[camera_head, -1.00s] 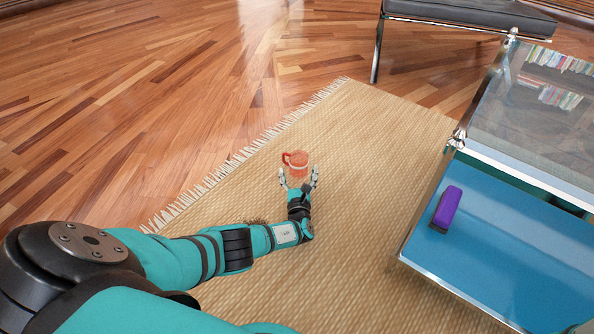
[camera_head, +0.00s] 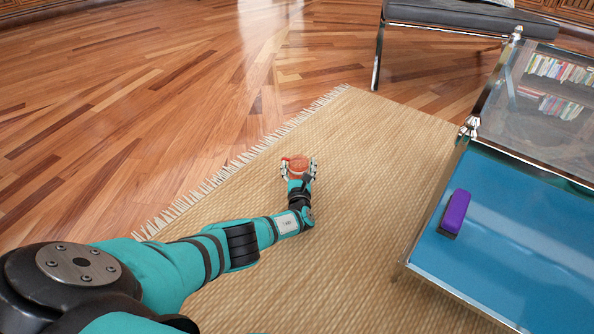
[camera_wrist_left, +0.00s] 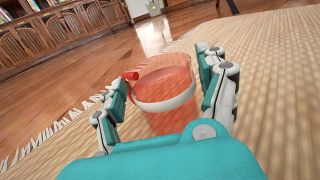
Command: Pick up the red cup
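The red cup (camera_head: 294,163) stands upright on the woven rug in the head view, and its lower part is hidden behind my gripper. My left gripper (camera_head: 298,170) is at the cup with a finger on each side of it. In the left wrist view the translucent red cup (camera_wrist_left: 165,95) sits between the spread fingers of the left gripper (camera_wrist_left: 164,92). Its handle points left, close to the left finger. A gap shows between the right finger and the cup wall. My right gripper is not in view.
The fringed rug (camera_head: 370,150) lies on a wooden floor (camera_head: 130,100). A glass-topped table with a blue lower shelf (camera_head: 520,260) stands at the right, with a purple object (camera_head: 455,212) on that shelf. A dark bench (camera_head: 460,18) is at the back. The rug around the cup is clear.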

